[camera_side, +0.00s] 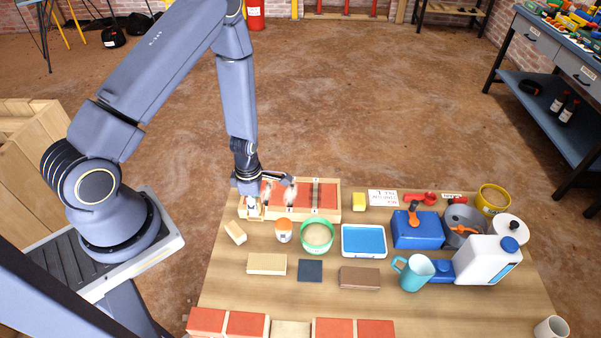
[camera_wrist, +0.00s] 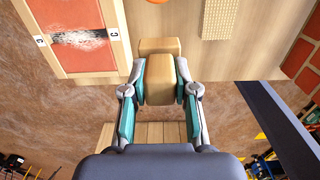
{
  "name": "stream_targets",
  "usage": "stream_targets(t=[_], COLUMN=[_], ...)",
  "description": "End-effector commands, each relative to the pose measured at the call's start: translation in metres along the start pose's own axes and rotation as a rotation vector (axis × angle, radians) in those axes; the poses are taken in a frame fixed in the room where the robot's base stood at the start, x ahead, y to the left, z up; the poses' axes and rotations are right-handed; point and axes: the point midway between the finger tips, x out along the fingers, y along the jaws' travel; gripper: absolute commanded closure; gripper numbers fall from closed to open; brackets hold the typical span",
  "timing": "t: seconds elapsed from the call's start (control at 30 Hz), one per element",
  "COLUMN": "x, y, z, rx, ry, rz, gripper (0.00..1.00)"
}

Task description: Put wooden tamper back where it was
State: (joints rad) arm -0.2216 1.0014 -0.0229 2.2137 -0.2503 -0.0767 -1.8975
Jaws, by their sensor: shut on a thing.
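The wooden tamper (camera_wrist: 160,82) is a tan, block-like piece between my two fingers in the wrist view. A second tan part (camera_wrist: 159,46) shows just beyond it, and I cannot tell for sure whether it is part of the same tool. My gripper (camera_wrist: 162,76) is shut on the tamper. In the side view my gripper (camera_side: 252,203) points down at the left end of the wooden frame with red panels (camera_side: 328,213). A bit of tan wood (camera_side: 254,213) shows under it. Whether the tamper touches anything below is hidden.
A small wooden block (camera_side: 235,232) lies at the table's left edge. A blue tray (camera_side: 363,241) lies farther right. Bare tabletop (camera_side: 225,275) shows at front left.

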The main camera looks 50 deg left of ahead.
Motion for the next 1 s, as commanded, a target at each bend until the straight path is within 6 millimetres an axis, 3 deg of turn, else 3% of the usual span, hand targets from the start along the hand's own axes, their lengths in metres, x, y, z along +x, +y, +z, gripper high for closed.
stream_targets(t=[0.3, 0.7, 1.0], x=[0.052, 0.105, 0.109], y=[-0.001, 0.0, 0.001], z=[-0.001, 0.0, 0.0], rx=[-0.001, 0.001, 0.0], ry=[0.002, 0.001, 0.0], rz=[-0.003, 0.0, 0.001], gripper=[1.0, 1.0, 1.0])
